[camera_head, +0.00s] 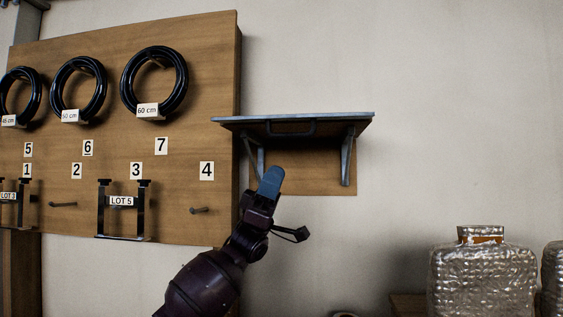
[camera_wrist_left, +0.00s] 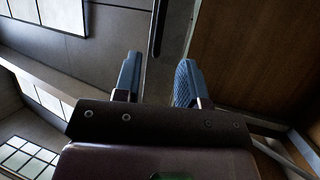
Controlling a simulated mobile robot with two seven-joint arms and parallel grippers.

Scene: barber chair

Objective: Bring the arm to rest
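My left gripper (camera_head: 270,180) is raised in front of the wall, just below the small wall shelf (camera_head: 350,117) in the head view. Its blue-tipped fingers point up. In the left wrist view the two fingers of this gripper (camera_wrist_left: 158,80) stand apart with a gap between them, and nothing is held there. My left arm comes up from the bottom of the head view. My right gripper is not in view.
A wooden board (camera_head: 120,215) left of the gripper carries black rings (camera_head: 184,82), numbered labels, pegs and a black frame marked LOT 5 (camera_head: 122,201). A bubble-wrapped object (camera_head: 482,278) stands at lower right. The wall between is bare.

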